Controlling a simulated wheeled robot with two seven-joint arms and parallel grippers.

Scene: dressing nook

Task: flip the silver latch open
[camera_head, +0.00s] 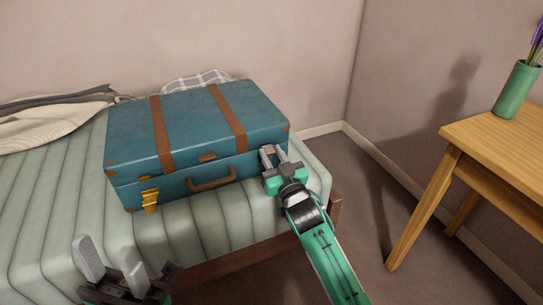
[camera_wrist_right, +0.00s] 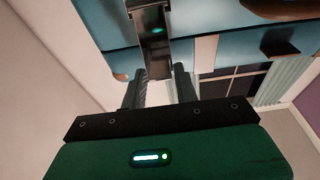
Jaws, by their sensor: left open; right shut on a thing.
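A teal suitcase (camera_head: 195,120) with brown straps lies on the bed, its lid down. My right gripper (camera_head: 274,157) is at the front right corner of the suitcase, shut on the silver latch (camera_wrist_right: 156,62). In the right wrist view, the dark metallic latch sits between the fingertips of the right gripper (camera_wrist_right: 161,80). In the head view the latch is mostly hidden by the fingers. My left gripper (camera_head: 110,256) is open and empty over the near left of the bed, apart from the suitcase.
A gold latch (camera_head: 150,201) is on the suitcase's front left, and a brown handle (camera_head: 212,180) is at its front middle. The ribbed bed (camera_head: 50,190) has a wooden frame. A wooden table (camera_head: 500,145) with a green vase (camera_head: 517,90) stands at right.

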